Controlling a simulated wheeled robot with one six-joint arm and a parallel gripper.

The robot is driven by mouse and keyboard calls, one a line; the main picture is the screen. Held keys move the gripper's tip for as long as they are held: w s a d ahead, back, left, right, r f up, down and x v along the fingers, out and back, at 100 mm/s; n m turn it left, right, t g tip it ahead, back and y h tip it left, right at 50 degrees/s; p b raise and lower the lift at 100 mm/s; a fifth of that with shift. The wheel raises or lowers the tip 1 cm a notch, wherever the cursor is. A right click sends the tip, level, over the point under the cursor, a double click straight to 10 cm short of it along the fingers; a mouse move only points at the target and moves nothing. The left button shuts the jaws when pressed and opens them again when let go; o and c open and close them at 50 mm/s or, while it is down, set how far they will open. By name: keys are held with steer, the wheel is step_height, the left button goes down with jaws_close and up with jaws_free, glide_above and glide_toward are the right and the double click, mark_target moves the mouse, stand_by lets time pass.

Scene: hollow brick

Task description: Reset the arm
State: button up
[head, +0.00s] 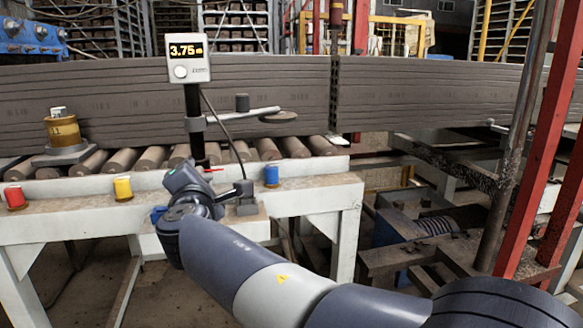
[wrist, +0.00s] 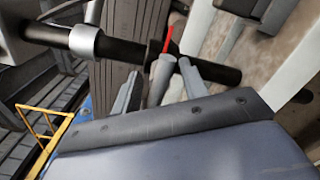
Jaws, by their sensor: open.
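My arm reaches across the front ledge of the white conveyor frame toward a gauge stand in the head view. My gripper (head: 205,172) is at the lower part of the stand's black post (head: 193,105), and its fingers are hard to make out there. In the wrist view my gripper (wrist: 158,82) is open, with two grey fingers apart. A grey lever with a red tip (wrist: 166,48) shows between them, in front of the black post (wrist: 125,50). I cannot tell whether the fingers touch it.
The stand carries a display reading 3.75 (head: 187,57) and a side arm with a disc (head: 279,117). Red (head: 14,198), yellow (head: 122,187) and blue (head: 272,175) pieces sit on the ledge. A brass cylinder (head: 63,131) stands left. Red posts (head: 540,150) rise right.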

steer(key=n+p, duration=0.2)
steer(key=p, duration=0.1)
steer(key=shift+r+n, duration=0.2)
steer(key=shift+n, duration=0.1)
steer(key=shift+f+n+p, duration=0.1)
steer(key=shift+n+p, duration=0.4)
steer(key=shift+p, duration=0.2)
steer(key=shift+f, duration=0.1)
